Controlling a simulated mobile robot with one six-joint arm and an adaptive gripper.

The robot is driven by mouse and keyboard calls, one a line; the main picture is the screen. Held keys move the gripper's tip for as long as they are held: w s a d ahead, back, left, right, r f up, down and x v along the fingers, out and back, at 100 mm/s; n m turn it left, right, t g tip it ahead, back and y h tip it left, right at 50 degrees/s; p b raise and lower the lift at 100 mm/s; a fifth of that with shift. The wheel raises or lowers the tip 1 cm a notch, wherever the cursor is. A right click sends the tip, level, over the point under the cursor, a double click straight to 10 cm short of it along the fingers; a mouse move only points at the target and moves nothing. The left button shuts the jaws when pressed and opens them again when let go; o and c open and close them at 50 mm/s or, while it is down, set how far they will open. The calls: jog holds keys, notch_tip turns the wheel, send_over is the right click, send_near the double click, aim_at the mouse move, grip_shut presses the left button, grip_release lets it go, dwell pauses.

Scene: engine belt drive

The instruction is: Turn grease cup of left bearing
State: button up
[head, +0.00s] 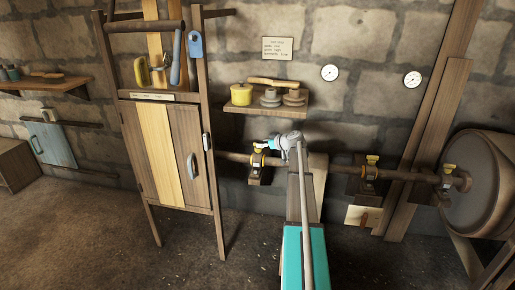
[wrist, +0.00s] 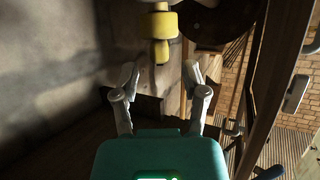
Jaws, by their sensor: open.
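The left bearing (head: 258,174) sits on the shaft against the stone wall in the head view, with a yellow grease cup (head: 257,159) on top. My gripper (head: 263,143) is just above and beside this cup and partly covers it. In the wrist view a yellow grease cup (wrist: 160,25) shows ahead of my gripper (wrist: 161,73), near the top edge. The two fingers are spread apart with nothing between them. The cup lies beyond the fingertips, roughly centred between them.
A wooden cabinet (head: 168,150) stands close left of the bearing. A shelf (head: 265,111) with a yellow pot hangs above. The floor in front is clear.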

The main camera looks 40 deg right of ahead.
jog(key=shift+b+x, duration=0.4)
jog(key=shift+x, duration=1.25)
grip_shut()
